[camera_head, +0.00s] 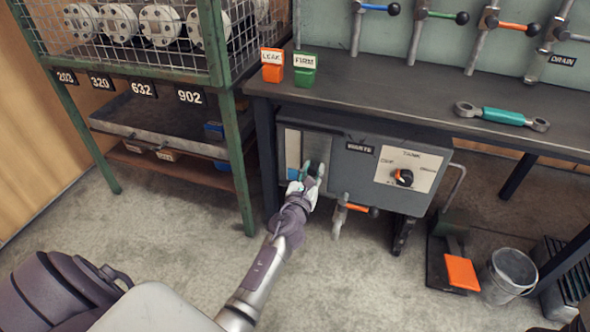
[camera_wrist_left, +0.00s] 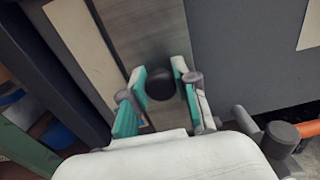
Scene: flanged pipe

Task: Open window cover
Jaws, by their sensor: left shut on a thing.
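The window cover (camera_head: 293,150) is a grey upright panel on the left of the front of the grey waste tank (camera_head: 350,165) under the workbench. In the left wrist view the cover (camera_wrist_left: 140,30) is a grey strip with a round black knob (camera_wrist_left: 160,84) on it. My left gripper (camera_head: 311,172) is at the cover. In the left wrist view its teal-padded fingers (camera_wrist_left: 161,92) stand on either side of the knob, shut on it. My right gripper is not in view.
An orange-handled valve (camera_head: 355,208) sticks out low, right of my left gripper. The tank's dial (camera_head: 403,177) is farther right. A green rack (camera_head: 240,160) stands left, and a bucket (camera_head: 507,275) stands at right. The floor in front is clear.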

